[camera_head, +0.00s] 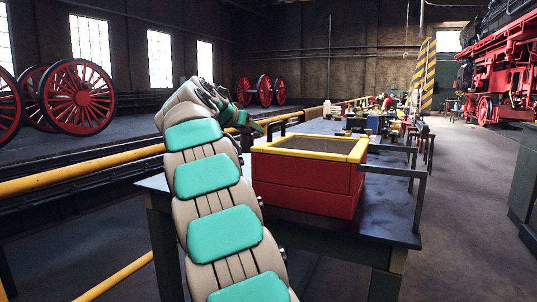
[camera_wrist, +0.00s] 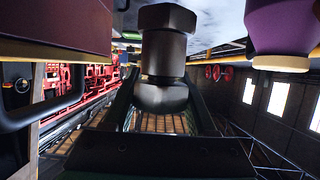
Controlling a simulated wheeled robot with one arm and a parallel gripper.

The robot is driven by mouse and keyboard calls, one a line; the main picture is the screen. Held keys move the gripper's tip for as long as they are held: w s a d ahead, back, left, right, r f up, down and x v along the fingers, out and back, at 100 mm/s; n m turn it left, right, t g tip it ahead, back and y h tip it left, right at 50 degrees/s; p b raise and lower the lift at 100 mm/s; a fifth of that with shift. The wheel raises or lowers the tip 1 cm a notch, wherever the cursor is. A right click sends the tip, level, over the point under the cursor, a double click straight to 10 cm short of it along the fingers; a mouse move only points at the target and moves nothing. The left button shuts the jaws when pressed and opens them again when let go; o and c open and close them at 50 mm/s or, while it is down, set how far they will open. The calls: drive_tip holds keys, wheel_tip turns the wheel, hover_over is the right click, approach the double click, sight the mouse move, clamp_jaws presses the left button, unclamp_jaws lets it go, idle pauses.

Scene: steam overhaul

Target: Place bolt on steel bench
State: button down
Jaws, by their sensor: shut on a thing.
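In the wrist view, a dark metal bolt (camera_wrist: 165,55) with a hex head stands between the fingers of my gripper (camera_wrist: 165,100), which is shut on it. In the head view my gripper (camera_head: 252,124) is just left of the red crate, near the bench's left edge. The bolt cannot be made out there. The dark steel bench (camera_head: 390,210) stretches away from me. In the wrist view, which looks upside down, a mottled grey surface, probably the bench top (camera_wrist: 212,28), shows beyond the bolt head. I cannot tell how far apart they are.
Several small items (camera_head: 385,118) crowd the far bench. A purple thing (camera_wrist: 285,25) shows close by in the wrist view. A yellow rail (camera_head: 80,177) runs along the left.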

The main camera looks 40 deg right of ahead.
drive_tip(key=shift+f, duration=4.35)
drive_tip(key=shift+f, duration=0.1)
drive_tip(key=shift+c, duration=1)
unclamp_jaws()
drive_tip(key=b+v, duration=0.1)
drive_tip(key=v, duration=1.1)
drive_tip(key=shift+b, duration=0.4)
